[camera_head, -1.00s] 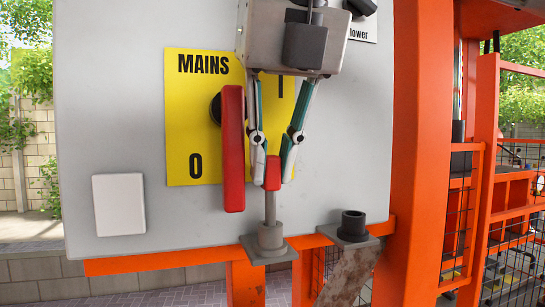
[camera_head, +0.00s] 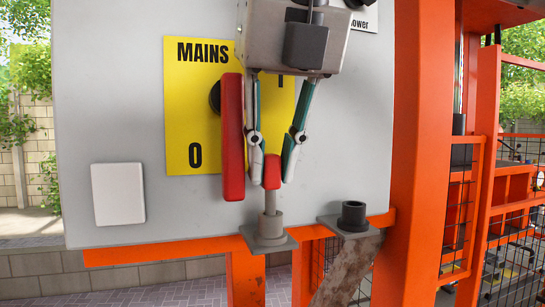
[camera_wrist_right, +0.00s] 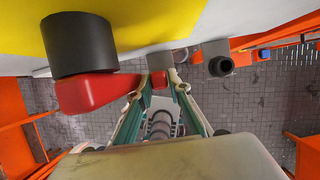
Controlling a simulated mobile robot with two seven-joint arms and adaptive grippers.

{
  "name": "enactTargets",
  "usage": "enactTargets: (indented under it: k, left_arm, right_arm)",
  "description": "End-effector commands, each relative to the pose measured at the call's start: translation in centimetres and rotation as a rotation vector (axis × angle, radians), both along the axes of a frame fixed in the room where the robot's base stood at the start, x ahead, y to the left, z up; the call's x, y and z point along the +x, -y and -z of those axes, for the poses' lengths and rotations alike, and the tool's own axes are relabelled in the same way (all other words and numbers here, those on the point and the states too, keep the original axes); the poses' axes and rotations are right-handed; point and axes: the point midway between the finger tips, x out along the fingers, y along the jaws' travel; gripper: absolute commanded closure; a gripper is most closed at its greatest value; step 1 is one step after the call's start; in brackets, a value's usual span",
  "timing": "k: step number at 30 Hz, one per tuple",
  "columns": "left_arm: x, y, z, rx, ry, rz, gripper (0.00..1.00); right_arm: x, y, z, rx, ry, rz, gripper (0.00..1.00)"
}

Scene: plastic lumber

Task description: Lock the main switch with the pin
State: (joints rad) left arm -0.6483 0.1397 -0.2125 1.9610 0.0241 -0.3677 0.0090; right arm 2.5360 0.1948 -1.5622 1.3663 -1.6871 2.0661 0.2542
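The main switch's long red handle (camera_head: 232,140) stands upright in front of the yellow MAINS plate (camera_head: 180,110). Its dark hub (camera_wrist_right: 80,45) shows in the right wrist view. My right gripper (camera_head: 272,178) is shut on the red head of the pin (camera_head: 272,172), just right of the handle's lower end. The pin's grey shaft points down into the grey collar (camera_head: 270,226); its lower end is hidden inside. The wrist view shows the red pin head (camera_wrist_right: 159,80) between my fingertips. My left gripper is not in view.
A dark, empty collar (camera_head: 353,214) stands on a bracket to the right. A white box (camera_head: 118,194) is on the grey panel (camera_head: 100,100) at left. An orange post (camera_head: 415,150) rises at right. The panel right of my fingers is clear.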

Motion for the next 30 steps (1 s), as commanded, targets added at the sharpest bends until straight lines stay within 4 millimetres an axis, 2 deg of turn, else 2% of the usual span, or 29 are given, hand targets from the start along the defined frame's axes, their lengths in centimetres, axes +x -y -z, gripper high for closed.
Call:
enactTargets:
  k: [18, 19, 20, 30]
  left_arm:
    - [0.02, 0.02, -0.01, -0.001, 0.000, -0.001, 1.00]
    - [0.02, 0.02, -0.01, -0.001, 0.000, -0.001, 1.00]
    - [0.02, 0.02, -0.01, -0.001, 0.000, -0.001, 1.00]
    - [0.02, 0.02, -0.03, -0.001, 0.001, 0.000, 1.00]
  right_arm:
    - [-0.06, -0.16, 0.06, -0.001, 0.000, -0.004, 0.66]
    - [-0.06, -0.16, 0.08, -0.001, 0.000, -0.004, 0.69]
    - [-0.07, -0.16, 0.07, -0.001, 0.000, -0.004, 0.64]
    - [-0.09, -0.21, 0.05, -0.001, 0.000, -0.006, 0.61]
